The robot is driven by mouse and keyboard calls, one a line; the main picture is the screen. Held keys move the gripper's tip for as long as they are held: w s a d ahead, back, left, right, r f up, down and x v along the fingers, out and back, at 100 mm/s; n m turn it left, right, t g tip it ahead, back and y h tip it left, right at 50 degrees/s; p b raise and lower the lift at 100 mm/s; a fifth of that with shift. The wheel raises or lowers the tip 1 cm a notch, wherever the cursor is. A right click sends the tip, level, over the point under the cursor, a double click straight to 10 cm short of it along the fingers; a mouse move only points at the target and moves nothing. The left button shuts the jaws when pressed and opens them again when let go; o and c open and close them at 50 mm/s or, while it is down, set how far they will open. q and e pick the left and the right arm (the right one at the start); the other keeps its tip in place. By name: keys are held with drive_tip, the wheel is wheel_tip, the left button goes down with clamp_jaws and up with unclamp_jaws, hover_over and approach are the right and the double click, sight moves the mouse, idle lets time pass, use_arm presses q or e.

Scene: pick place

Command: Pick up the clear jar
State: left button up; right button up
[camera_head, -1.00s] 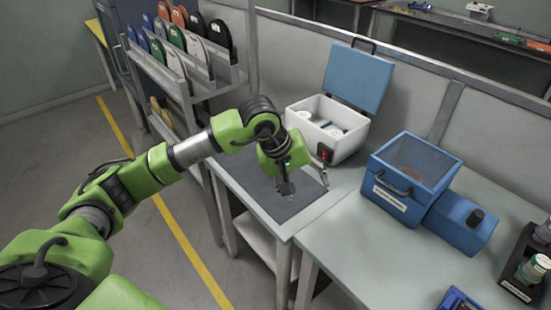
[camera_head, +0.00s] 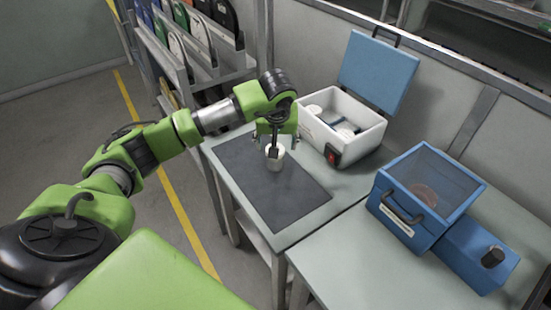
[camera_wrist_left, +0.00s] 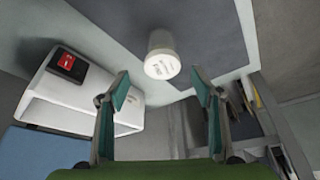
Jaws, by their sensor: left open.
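A small pale jar with a white lid (camera_head: 275,164) stands upright on the dark mat (camera_head: 300,200) on the near-left table. In the left wrist view the jar (camera_wrist_left: 161,58) appears at the upper middle, its lid facing the camera with faint print. My left gripper (camera_head: 275,142) is directly above and around the jar's top in the head view, partly hiding it. In the left wrist view my left gripper (camera_wrist_left: 160,84) is open, its two green-padded fingers apart, with the jar between and beyond their tips. Nothing is held. My right gripper is not in view.
A white box (camera_head: 345,140) with an open blue lid (camera_head: 378,70) stands just right of the mat. A blue case with a clear top (camera_head: 432,175) is farther right. A rack (camera_head: 190,70) of coloured discs stands left behind. The mat's front part is clear.

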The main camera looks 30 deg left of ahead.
use_arm(q)
drive_tip(key=shift+w+f, duration=0.25)
drive_tip(key=shift+f, duration=0.3)
drive_tip(key=shift+a+f, duration=0.1)
drive_tip(key=shift+f, duration=0.1)
drive_tip(key=shift+p+x, duration=0.45)
drive_tip(key=shift+x, duration=0.4)
drive_tip(key=x, duration=0.2)
drive_tip(key=shift+a+f, duration=0.25)
drive_tip(key=shift+a, duration=0.05)
drive_tip(key=shift+w+f, duration=0.15)
drive_tip(key=shift+f, duration=0.15)
drive_tip(key=shift+a+f, duration=0.1)
drive_tip(key=shift+f, duration=0.05)
drive_tip(key=c, duration=1.6)
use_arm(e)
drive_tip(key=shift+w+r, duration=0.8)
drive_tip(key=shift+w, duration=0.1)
